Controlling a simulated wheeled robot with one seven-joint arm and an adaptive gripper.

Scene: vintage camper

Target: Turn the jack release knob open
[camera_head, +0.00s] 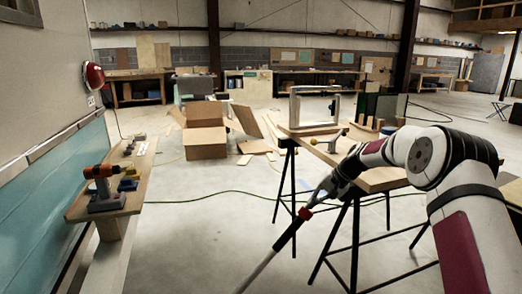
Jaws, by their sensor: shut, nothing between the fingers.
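My gripper (325,190) is at the end of my arm, right of the picture's middle, and is shut with nothing held. It meets the upper end of a long slanted bar in the picture. The bar (285,236) has a dark upper part, a red collar and a grey lower part, and runs down to the bottom edge. It looks like a jack handle. I cannot tell whether my gripper touches it or only overlaps it. I cannot make out the release knob, and the jack's body is not in view.
A sawhorse-legged wooden table (381,181) stands behind my arm. A narrow shelf (139,191) with an orange drill (103,172) runs along the teal camper wall (40,205) at left. An open cardboard box (205,140) sits on the floor. Bare floor lies left of the bar.

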